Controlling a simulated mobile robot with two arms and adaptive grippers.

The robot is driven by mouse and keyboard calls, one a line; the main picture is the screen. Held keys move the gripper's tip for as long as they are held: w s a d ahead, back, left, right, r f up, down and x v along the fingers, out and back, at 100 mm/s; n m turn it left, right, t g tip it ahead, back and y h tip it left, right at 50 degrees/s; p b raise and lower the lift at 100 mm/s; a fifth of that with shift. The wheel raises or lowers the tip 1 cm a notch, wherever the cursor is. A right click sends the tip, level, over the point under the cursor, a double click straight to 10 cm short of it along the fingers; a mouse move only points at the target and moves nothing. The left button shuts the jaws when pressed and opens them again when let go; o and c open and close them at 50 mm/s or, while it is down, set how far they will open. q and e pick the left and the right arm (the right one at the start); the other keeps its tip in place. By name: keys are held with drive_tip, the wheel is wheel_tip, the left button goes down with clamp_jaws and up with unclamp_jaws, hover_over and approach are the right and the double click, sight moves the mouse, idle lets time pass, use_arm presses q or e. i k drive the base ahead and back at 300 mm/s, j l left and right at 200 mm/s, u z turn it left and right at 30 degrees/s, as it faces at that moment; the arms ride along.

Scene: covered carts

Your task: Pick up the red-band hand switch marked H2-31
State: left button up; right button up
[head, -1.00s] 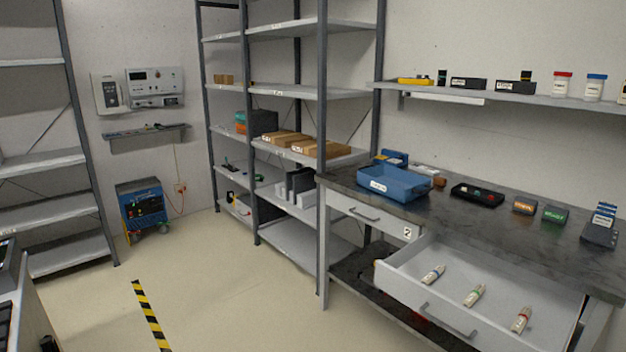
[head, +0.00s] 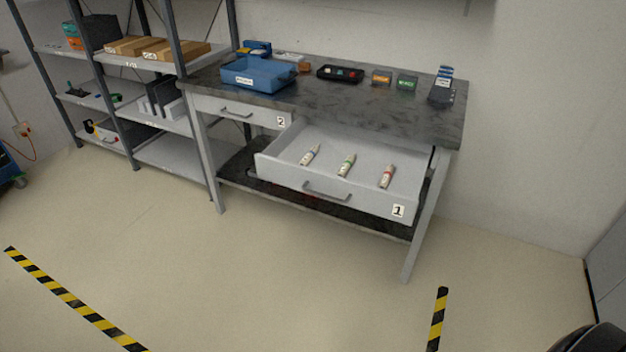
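The open drawer (head: 270,172), labelled 1, holds three pale hand switches lying apart from each other. The one with a red band (head: 387,177) lies at the right. The green-band switch (head: 346,165) is in the middle and the blue-band switch (head: 310,154) is at the left. Their markings are too small to read, so I cannot confirm H2-31. Neither of my grippers shows in the head view.
The dark workbench (head: 330,98) holds a blue bin (head: 258,76), a black tray (head: 340,73) and small boxes. Drawer 2 (head: 236,112) is shut. Metal shelving (head: 180,150) stands left. Floor before the bench is clear, with striped tape (head: 70,300).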

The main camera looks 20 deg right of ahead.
sight(385, 179)
drive_tip(key=i+z, duration=0.2)
drive_tip(key=z, duration=0.2)
drive_tip(key=i+z, duration=0.2)
drive_tip(key=z, duration=0.15)
drive_tip(key=i+j+z, duration=0.15)
drive_tip(key=z, duration=0.25)
